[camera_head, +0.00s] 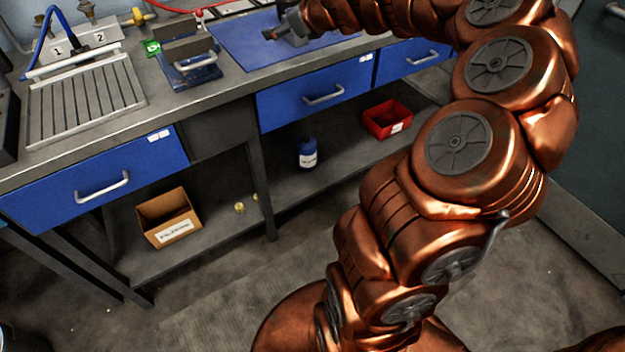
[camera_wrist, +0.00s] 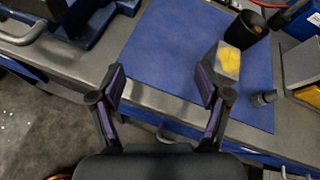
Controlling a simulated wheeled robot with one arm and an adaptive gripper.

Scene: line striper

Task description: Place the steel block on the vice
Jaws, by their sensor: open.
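The vice (camera_head: 192,76), blue with grey jaws, stands on the bench left of the blue mat. Part of its blue body (camera_wrist: 88,22) shows at the top left of the wrist view. A small grey block with a yellow patch (camera_wrist: 228,62) is on the mat, right of my fingers; it may be the steel block, but I cannot be sure. My gripper (camera_wrist: 162,82) is open and empty over the mat, with bare blue mat between its fingertips. In the head view my gripper (camera_head: 280,34) is small, and no block can be made out beside it.
The blue mat (camera_head: 232,42) lies on the grey bench. A dark cup (camera_wrist: 246,30) stands beside the small block, with a small dark item (camera_wrist: 264,98) nearby. A ribbed tray (camera_head: 88,100) is on the left. Drawers with handles (camera_head: 324,95) front the bench.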

